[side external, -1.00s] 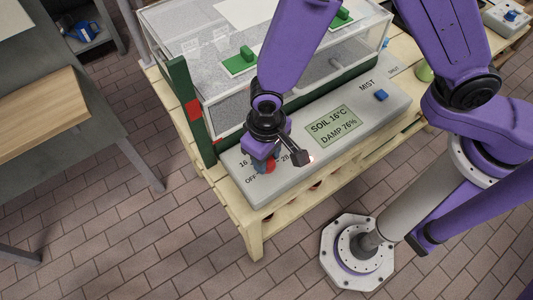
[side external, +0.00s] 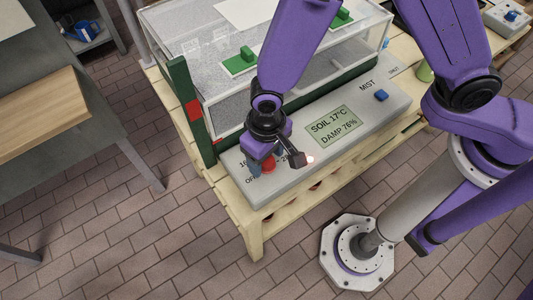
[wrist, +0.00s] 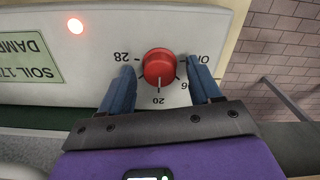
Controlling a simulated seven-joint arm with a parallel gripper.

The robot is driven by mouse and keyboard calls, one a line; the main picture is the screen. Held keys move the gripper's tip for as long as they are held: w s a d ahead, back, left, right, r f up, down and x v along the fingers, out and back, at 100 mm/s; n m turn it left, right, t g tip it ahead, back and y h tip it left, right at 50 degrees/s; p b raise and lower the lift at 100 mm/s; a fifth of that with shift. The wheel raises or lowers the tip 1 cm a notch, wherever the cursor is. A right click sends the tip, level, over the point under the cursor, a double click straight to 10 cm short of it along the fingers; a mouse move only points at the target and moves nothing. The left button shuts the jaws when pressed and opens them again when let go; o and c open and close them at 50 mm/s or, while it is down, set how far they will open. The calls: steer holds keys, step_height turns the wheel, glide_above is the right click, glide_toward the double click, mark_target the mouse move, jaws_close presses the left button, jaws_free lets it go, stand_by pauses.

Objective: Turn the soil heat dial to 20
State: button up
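The soil heat dial (wrist: 159,66) is a round red knob on the grey control panel. In the wrist view its pale pointer mark appears lined up with the 20 label. In the side view the dial (side external: 268,166) is partly hidden under my gripper. My gripper (wrist: 160,76) has its two blue fingers on either side of the dial, with a visible gap between each finger and the knob. It is open and holds nothing. The panel display (side external: 333,127) reads SOIL 17°C and DAMP 76%.
A small lamp (wrist: 75,26) glows red on the panel beside the dial. A blue MIST button (side external: 381,95) is farther along the panel. A clear-walled box with green handles (side external: 241,61) stands behind the panel on the wooden pallet table (side external: 254,236).

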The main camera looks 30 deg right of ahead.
step_height(320, 180, up, 17)
steer(key=shift+r, duration=0.2)
stand_by(0.6)
stand_by(0.3)
steer(key=s+d+n, duration=0.5)
steer(key=d, duration=0.9)
steer(key=s+d+r+n, duration=0.1)
steer(key=s+d+n, duration=0.4)
steer(key=d, duration=0.9)
steer(key=shift+s+r, duration=0.15)
steer(key=shift+s, duration=0.55)
steer(key=shift+d, duration=0.1)
